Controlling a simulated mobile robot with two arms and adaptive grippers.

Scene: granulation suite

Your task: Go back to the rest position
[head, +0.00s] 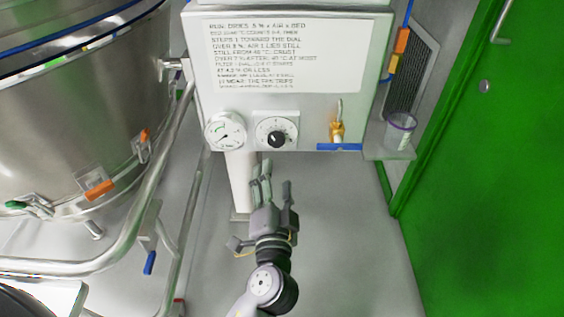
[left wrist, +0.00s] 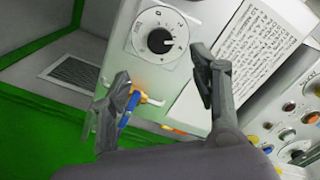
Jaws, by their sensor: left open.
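My left gripper (head: 272,185) is in the lower middle of the head view, just below the front of a white control box (head: 292,108). Its fingers are apart and hold nothing. In the left wrist view the two fingers of my left gripper (left wrist: 165,95) stand wide apart, with the black dial (left wrist: 160,40) of the box beyond them. The same dial (head: 276,138) shows in the head view above the fingertips, with a gap that I cannot measure. My right gripper is not in view.
A round gauge (head: 225,131) is left of the dial. A blue-marked yellow fitting (head: 337,132) and a clear cup (head: 399,130) are to the right. A large steel vessel (head: 70,110) with a pipe rail (head: 120,235) stands left. A green door (head: 490,170) is right. Grey floor (head: 350,240) is clear.

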